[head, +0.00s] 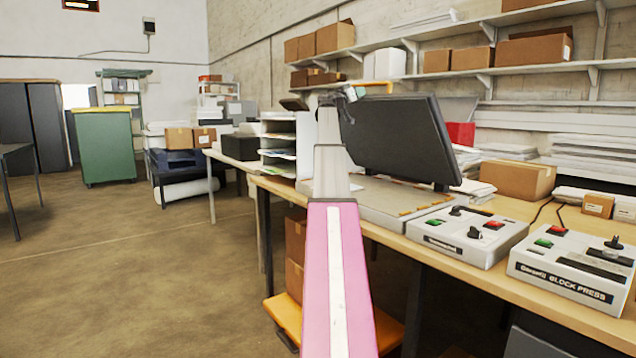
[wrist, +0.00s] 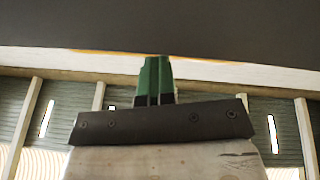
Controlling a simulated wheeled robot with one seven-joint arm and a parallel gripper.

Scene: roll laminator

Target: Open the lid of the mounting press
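The mounting press has a large dark lid (head: 405,138) that stands raised at a steep tilt above its pale flat base (head: 385,203) on the workbench. My gripper (head: 350,94) is at the lid's upper left edge, partly hidden behind my pink and grey arm. In the wrist view the green fingers (wrist: 155,78) are together, with no object visible between them. Their tips reach the edge of a dark panel (wrist: 160,28), which looks like the lid. I cannot tell whether they touch it. An orange bar (head: 376,86) shows just above the lid.
Two control boxes stand to the right on the bench, one grey (head: 467,235) and one labelled block press (head: 575,264). A paper rack (head: 286,145) is left of the press. Shelves with cartons (head: 534,50) line the wall. The floor at left (head: 120,260) is clear.

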